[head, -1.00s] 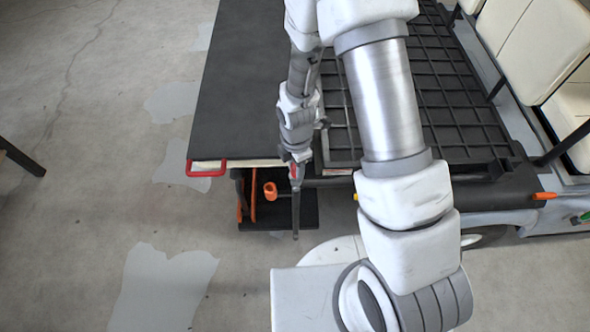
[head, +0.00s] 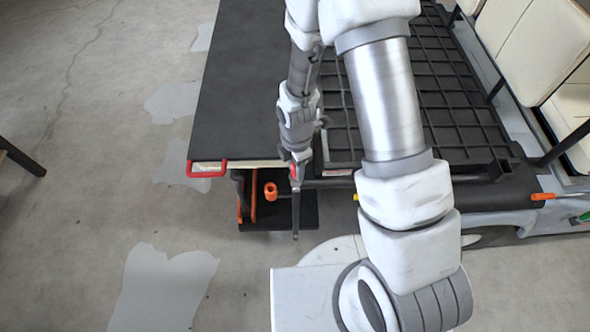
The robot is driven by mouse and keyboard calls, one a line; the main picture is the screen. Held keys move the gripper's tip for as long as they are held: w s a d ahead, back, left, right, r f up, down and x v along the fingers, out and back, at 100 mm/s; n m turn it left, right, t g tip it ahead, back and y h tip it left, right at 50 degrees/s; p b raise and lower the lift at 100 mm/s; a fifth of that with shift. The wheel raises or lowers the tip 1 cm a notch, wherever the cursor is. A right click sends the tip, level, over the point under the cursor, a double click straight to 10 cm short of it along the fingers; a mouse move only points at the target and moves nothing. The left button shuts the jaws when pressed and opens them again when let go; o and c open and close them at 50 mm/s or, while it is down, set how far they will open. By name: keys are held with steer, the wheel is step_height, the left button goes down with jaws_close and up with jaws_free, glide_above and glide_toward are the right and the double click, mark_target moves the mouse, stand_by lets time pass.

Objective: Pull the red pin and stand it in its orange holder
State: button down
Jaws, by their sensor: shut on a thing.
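My gripper (head: 296,178) points down at the cart's near edge and is shut on the red pin (head: 292,173). Only a small red patch of the pin shows between the jaws. Its lower end cannot be made out. The orange holder (head: 270,190) is a small upright round piece just left of my gripper, above a black tray. My gripper is beside the holder and appears apart from it. A dark narrow upright piece (head: 295,222) shows below my gripper, and I cannot tell what it belongs to.
The dark roof panel (head: 238,90) with a red corner handle (head: 206,173) lies left of my arm. A black grid rack (head: 450,90) is on the right. The black tray (head: 250,226) sits low under the edge. Open concrete floor (head: 80,200) is at left.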

steer(key=shift+r+p, duration=1.7)
steer(key=shift+r, duration=0.75)
steer(key=shift+a+f, duration=0.1)
steer(key=shift+a, duration=0.05)
